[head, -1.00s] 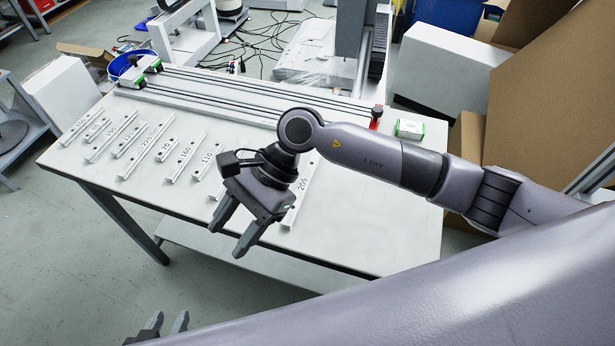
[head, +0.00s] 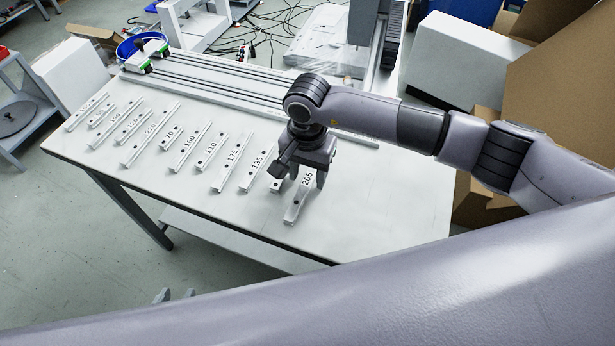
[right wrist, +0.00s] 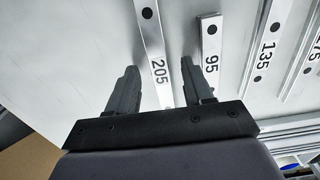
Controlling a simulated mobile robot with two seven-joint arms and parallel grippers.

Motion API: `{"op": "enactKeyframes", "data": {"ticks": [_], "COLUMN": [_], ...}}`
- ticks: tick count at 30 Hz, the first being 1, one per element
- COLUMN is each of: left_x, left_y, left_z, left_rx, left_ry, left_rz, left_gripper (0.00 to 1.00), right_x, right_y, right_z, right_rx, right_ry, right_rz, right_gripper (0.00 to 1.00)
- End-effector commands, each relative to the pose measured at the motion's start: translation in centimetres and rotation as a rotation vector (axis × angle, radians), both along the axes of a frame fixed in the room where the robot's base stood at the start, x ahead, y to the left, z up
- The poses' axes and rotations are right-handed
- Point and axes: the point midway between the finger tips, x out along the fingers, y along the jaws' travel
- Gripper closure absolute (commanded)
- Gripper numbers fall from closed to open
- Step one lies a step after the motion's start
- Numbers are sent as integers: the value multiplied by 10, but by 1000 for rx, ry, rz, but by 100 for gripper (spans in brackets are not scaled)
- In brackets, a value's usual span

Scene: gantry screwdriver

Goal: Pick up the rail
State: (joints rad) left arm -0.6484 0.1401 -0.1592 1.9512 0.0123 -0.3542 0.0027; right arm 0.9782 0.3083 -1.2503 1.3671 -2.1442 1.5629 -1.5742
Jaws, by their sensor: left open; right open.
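Several light metal rails with printed numbers lie in a row on the white table (head: 350,235). The rail marked 205 (head: 297,206) is the rightmost. My right gripper (head: 298,182) is open above the 205 rail. In the right wrist view, its open fingers (right wrist: 160,85) stand either side of the 205 rail (right wrist: 152,45), with the rail marked 95 (right wrist: 210,45) close by the right finger. In the head view the 95 rail is mostly hidden by my gripper.
The rail marked 135 (head: 258,170) and the rail marked 175 (head: 231,164) lie to the left. A long rail assembly (head: 215,88) runs along the table's back. A blue bin (head: 130,46) stands behind its left end. The table's front right is clear.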

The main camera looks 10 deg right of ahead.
Motion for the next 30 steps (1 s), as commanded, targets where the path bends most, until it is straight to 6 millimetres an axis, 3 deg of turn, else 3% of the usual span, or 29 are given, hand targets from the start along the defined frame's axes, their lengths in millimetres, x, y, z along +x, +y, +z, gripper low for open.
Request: {"op": "enactKeyframes", "data": {"ticks": [8, 13, 23, 30], "left_x": [0, 0, -1, -1], "left_y": [0, 0, 0, 0], "left_z": [-1, -1, -1, -1], "left_rx": [0, 0, 0, 0], "left_ry": [1, 2, 3, 3], "left_rz": [0, 1, 1, 1], "left_gripper": [57, 57, 57, 57], "right_x": [0, 0, 1, 1], "right_y": [0, 1, 1, 1], "right_z": [-5, -5, -3, 12], "right_rx": [1, 1, 3, 4], "right_ry": [0, 0, -2, -5], "right_rz": [0, 0, 0, -1], "right_gripper": [49, 100, 100, 100]}}
